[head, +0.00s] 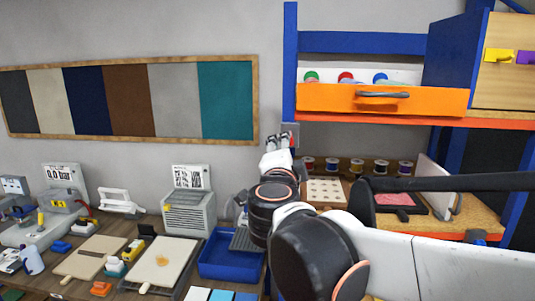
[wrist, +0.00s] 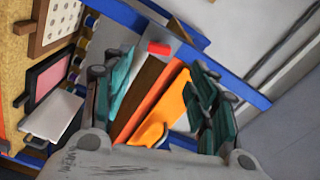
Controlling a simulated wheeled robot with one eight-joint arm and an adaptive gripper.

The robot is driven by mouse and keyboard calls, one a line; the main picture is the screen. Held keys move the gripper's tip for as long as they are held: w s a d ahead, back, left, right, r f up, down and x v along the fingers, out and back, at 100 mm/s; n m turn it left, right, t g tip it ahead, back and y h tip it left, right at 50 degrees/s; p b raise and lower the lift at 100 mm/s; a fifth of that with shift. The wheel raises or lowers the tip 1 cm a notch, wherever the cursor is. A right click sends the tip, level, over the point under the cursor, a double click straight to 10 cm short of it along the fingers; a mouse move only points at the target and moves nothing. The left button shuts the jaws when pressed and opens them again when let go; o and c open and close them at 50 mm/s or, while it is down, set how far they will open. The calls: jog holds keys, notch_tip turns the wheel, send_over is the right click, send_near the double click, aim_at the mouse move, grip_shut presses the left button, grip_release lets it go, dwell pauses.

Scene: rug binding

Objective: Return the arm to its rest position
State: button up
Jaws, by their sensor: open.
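My arm reaches in from the lower right of the head view, and my gripper (head: 281,141) points up in front of the grey wall. The orange drawer (wrist: 172,102) shows beyond the fingers, tilted in the picture. I cannot tell how far the fingertips are from the shelf.
The orange drawer (head: 335,98) has a grey handle, and coloured spools stand behind its front. Thread spools (head: 357,166) line the lower shelf, near a pegboard (head: 327,192). A blue tray (head: 222,268) and a grey printer-like box (head: 189,214) stand on the bench left of my arm.

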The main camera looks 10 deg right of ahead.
jog(key=s+a+f+n+g+y+b, duration=0.1)
jog(key=s+a+f+n+y+b, duration=0.15)
jog(key=f+n+b, duration=0.45)
jog(key=s+a+f+n+g+y+b, duration=0.1)
jog(key=s+a+f+n+y+b, duration=0.25)
jog(key=f, duration=0.55)
jog(key=s+a+f+n+g+y+b, duration=0.1)
jog(key=s+f+n+y+b, duration=0.3)
jog(key=f+b, duration=0.4)
jog(key=s+d+f+n+g+h+b, duration=0.1)
jog(key=s+d+f+g+b, duration=0.1)
jog(key=f, duration=0.7)
jog(key=s+d+f+n+g+h+b, duration=0.1)
jog(key=s+d+f+g+h+b, duration=0.1)
jog(key=s+d+f, duration=0.3)
jog(key=s+d+f+n+g+h+b, duration=0.1)
jog(key=s+d+f+g+b, duration=0.2)
jog(key=f, duration=1)
jog(key=s+d+b, duration=0.1)
jog(key=s, duration=0.2)
jog(key=shift+b, duration=0.35)
jog(key=shift+n, duration=0.25)
jog(key=shift+c, duration=0.3)
